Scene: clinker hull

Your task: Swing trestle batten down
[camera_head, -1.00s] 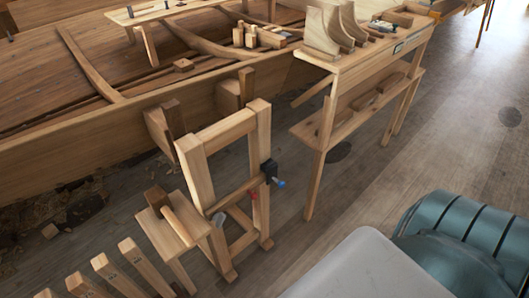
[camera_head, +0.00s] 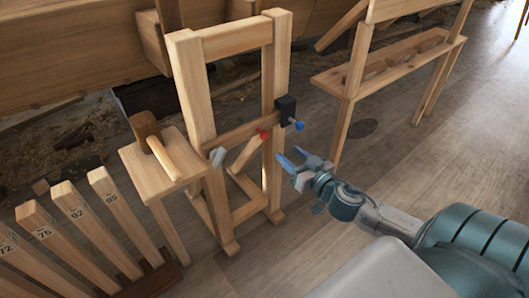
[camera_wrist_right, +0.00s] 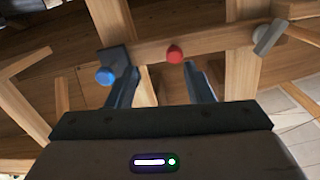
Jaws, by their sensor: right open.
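The trestle (camera_head: 185,85) is a tall wooden frame with two uprights, standing in the middle of the head view. The batten (camera_head: 240,131) crosses between the uprights at about mid height, slightly tilted in the picture. A red knob (camera_head: 264,135) sits on it. A black bracket (camera_head: 286,108) with a blue knob (camera_head: 299,125) is at its right end, and a grey piece (camera_head: 217,157) at its left. My right gripper (camera_head: 291,156) is open and empty, in front of the right upright, below the blue knob. In the wrist view, the batten (camera_wrist_right: 215,42) and red knob (camera_wrist_right: 174,53) lie beyond the open fingers (camera_wrist_right: 163,85). My left gripper is out of view.
A small wooden stand (camera_head: 150,178) with a mallet (camera_head: 158,143) is left of the trestle. Numbered wooden posts (camera_head: 75,215) stand at the front left. A bench with a shelf (camera_head: 400,62) is at the back right. Floor (camera_head: 400,150) is clear at right.

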